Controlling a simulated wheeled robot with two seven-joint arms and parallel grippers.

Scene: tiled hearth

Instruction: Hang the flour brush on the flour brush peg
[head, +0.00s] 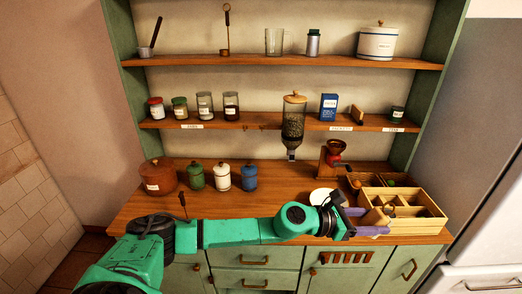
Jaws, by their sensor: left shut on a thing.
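My left gripper (376,221) reaches in from the left over the front right of the counter, at the wooden crate. Its two lavender fingers are shut on a small tan wooden thing, which I take to be the flour brush (375,217); its shape is mostly hidden by the fingers and the crate behind. Small dark hooks or pegs (246,127) show along the front edge of the middle shelf, but I cannot tell which is the flour brush peg. My right gripper is not in view.
The divided wooden crate (430,225) holds small items. A dispenser (293,125) hangs below the middle shelf (265,124). Canisters (222,177) stand at the left. The counter's middle back is clear.

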